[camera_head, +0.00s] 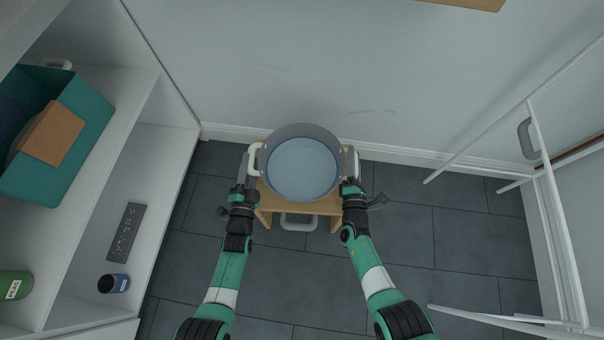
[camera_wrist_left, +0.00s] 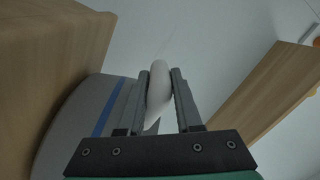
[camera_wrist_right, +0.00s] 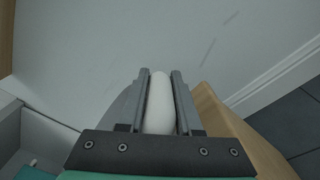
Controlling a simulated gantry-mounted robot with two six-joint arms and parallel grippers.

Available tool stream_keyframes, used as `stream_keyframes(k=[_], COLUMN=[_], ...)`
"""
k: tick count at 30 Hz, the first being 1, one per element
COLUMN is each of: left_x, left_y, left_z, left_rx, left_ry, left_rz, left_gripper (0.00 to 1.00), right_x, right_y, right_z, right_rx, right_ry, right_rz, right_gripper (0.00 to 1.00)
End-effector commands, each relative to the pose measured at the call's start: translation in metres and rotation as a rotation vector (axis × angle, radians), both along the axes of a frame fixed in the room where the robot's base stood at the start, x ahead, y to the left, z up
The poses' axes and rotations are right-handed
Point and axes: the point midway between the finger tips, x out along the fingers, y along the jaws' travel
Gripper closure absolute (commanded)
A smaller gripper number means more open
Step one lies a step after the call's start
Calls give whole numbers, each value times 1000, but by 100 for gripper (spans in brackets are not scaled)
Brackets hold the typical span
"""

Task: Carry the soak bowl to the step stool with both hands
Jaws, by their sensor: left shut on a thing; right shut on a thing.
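The soak bowl (camera_head: 303,128) is a round grey tub with light water-like blue inside and a white handle on each side. In the head view it is over the wooden step stool (camera_head: 263,215); I cannot tell whether it touches the top. My left gripper (camera_head: 247,172) is shut on the left handle, which shows white between its fingers in the left wrist view (camera_wrist_left: 158,90). My right gripper (camera_head: 353,173) is shut on the right handle, seen between the fingers in the right wrist view (camera_wrist_right: 159,105). The bowl hides most of the stool's top.
A white shelf unit (camera_head: 150,170) on the left holds a teal box (camera_head: 85,125), a green can (camera_head: 14,285) and a blue cup (camera_head: 115,283). A white rack (camera_head: 545,185) stands on the right. The wall is close behind the stool.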

Motion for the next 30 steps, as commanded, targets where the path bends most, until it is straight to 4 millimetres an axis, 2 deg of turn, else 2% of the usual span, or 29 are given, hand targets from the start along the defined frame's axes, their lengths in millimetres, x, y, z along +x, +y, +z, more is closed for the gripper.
stream_keyframes(k=[16,17,21,30], left_x=[2,0,0,0], left_y=[-4,-4,-2,-1], left_z=[-2,-6,-6,-7], left_rx=[-1,0,0,0], left_ry=[-10,-2,-2,-1], left_rz=[-8,-7,-5,-2], left_gripper=[100,61,36,36], right_x=[2,0,0,0], right_y=[3,3,2,0], right_z=[-3,-7,-6,-7], right_rx=[-6,-6,-4,-2], right_ry=[-7,1,0,0], right_rz=[4,5,3,-1], right_gripper=[100,61,37,37])
